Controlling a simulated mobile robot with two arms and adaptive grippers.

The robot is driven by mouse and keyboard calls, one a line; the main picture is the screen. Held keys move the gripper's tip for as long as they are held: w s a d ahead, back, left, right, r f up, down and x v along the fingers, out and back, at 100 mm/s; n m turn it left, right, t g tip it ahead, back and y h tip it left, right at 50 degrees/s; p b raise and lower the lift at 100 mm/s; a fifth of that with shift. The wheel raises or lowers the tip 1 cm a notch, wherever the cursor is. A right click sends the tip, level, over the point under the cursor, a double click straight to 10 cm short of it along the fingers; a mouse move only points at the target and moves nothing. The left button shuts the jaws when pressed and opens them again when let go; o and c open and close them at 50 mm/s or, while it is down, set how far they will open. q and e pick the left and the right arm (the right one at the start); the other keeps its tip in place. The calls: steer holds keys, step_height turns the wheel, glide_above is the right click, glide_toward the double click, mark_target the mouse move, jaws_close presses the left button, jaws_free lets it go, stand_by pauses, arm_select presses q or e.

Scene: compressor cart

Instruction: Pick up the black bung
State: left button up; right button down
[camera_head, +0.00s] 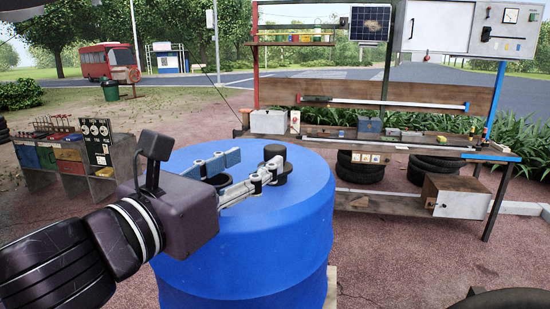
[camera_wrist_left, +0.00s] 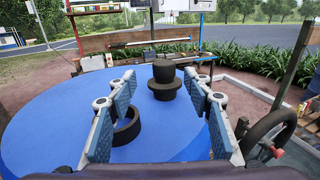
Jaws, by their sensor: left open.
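The black bung (camera_head: 275,152) stands upright on top of the blue barrel (camera_head: 270,255). It has a narrower round knob over a wider flange, and it also shows in the left wrist view (camera_wrist_left: 164,72). My left gripper (camera_head: 255,163) is open and low over the barrel top, its fingers pointing at the bung. In the left wrist view the bung appears between the two fingertips (camera_wrist_left: 162,78), slightly beyond them. The near finger partly covers the bung's flange in the head view. Contact cannot be told. My right gripper is not in view.
A black ring (camera_wrist_left: 127,127) lies on the barrel top between and below my left fingers. Behind the barrel stands a workbench (camera_head: 395,205) with boxes, tyres (camera_head: 360,168) below and panels above. A rack with coloured bins (camera_head: 68,154) stands at the left.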

mark_target(269, 154)
arm_select(q)
steer(key=shift+w+d, duration=0.2)
steer(key=shift+w, duration=0.2)
steer(key=shift+w+d+r, duration=0.1)
steer(key=shift+w+d, duration=0.15)
steer(key=shift+w+d+p, duration=0.45)
steer(key=shift+w+d, duration=0.1)
steer(key=shift+d, duration=0.1)
steer(key=x, duration=0.3)
steer(key=shift+w+d+p, duration=0.15)
steer(key=shift+w+p, duration=0.2)
steer(key=shift+p, duration=0.05)
steer(key=shift+w+d, duration=0.1)
steer(key=shift+w, duration=0.1)
steer(key=c, duration=1.1)
jaws_close()
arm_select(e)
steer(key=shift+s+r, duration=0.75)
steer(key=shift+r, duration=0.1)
